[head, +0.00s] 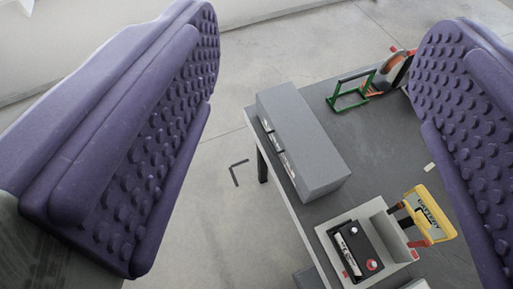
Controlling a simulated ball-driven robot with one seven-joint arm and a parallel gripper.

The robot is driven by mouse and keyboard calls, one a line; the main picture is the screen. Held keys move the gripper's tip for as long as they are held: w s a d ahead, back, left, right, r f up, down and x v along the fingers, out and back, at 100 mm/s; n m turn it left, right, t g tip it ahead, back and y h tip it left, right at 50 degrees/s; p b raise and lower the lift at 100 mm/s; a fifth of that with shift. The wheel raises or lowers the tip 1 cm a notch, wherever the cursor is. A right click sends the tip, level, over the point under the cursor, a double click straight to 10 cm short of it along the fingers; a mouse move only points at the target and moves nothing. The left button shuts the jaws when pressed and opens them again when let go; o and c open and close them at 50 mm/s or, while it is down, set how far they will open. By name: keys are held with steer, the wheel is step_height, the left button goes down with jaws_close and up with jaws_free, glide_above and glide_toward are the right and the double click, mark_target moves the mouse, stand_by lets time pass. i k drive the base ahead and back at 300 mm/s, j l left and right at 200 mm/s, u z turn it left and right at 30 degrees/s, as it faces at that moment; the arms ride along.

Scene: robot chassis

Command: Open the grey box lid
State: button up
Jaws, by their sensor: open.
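The grey box (300,140) is a long, plain block on the dark grey table, near the table's left edge. Its top looks flat and closed. Small light and dark fittings show on its left long side. My gripper (315,130) fills both sides of the view with two purple, studded finger pads. The pads are wide apart with nothing between them that they touch. The box shows in the gap between the pads, farther off and below them. The right pad covers part of the table.
The grey table (382,150) also bears a light tray (329,236) with a black, red-knobbed device (356,250), a yellow-and-red item (429,212) and a green frame (350,91) beside an orange-grey tool (391,70). Pale concrete floor (200,235) lies left, with a black corner mark (236,173).

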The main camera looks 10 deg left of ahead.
mark_target(316, 166)
steer(key=i+j+u, duration=0.15)
steer(key=i, duration=0.3)
steer(key=i+j+u, duration=0.15)
steer(key=i, duration=0.3)
